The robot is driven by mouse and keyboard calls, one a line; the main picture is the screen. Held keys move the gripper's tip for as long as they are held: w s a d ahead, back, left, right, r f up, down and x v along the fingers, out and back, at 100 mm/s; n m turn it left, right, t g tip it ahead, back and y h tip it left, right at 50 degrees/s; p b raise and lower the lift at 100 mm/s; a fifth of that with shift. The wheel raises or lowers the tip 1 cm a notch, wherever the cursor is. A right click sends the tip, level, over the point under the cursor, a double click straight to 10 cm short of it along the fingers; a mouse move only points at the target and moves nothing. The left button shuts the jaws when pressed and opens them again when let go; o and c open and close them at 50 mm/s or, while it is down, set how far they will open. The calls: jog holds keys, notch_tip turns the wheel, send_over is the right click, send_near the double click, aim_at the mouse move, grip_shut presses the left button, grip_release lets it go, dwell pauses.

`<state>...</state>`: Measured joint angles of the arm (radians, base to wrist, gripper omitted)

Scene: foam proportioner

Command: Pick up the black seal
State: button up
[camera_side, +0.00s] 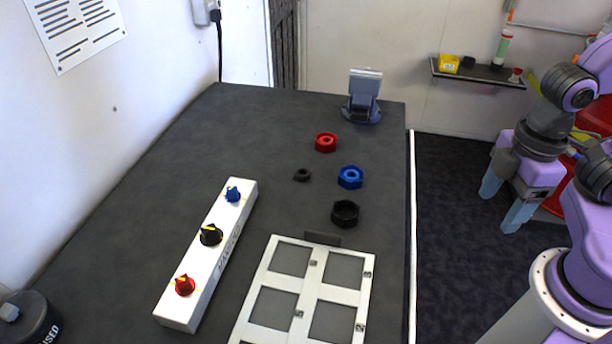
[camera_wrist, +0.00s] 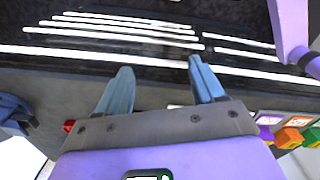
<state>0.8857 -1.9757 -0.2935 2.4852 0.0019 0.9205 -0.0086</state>
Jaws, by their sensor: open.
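A small black ring (camera_side: 302,174) lies flat on the dark table. A larger black ring-shaped part (camera_side: 345,213) lies nearer the white frame. I cannot tell for certain which of the two is the black seal. A red nut (camera_side: 326,142) and a blue nut (camera_side: 350,177) lie close by. My gripper (camera_side: 503,205) is right of the table edge in the side view, apart from all these parts. Its two blue-grey fingers also show in the wrist view (camera_wrist: 161,78), spread with nothing between them. Neither black part can be made out in the wrist view.
A white box with blue, black and red knobs (camera_side: 207,262) stands left of a white frame with square openings (camera_side: 312,262). A grey stand (camera_side: 363,98) is at the table's far end. Coloured blocks (camera_wrist: 290,137) show at right in the wrist view. The table's far left is clear.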

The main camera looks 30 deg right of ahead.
jog(key=w+a+r, duration=0.3)
jog(key=w+a, duration=0.3)
jog(key=w, duration=0.2)
jog(key=w+a+r, duration=0.2)
jog(key=w+a, duration=0.3)
jog(key=w, duration=0.4)
jog(key=r, duration=0.1)
send_over(305, 172)
jog(key=f, duration=1.1)
jog(key=shift+w+d+f, duration=0.3)
jog(key=shift+w+f, duration=0.05)
jog(key=shift+w, duration=0.05)
jog(key=shift+s+a+f, duration=0.15)
jog(key=shift+f, duration=1.25)
jog(key=shift+s+a+f, duration=0.15)
jog(key=shift+f, duration=1.2)
jog(key=c, duration=1.1)
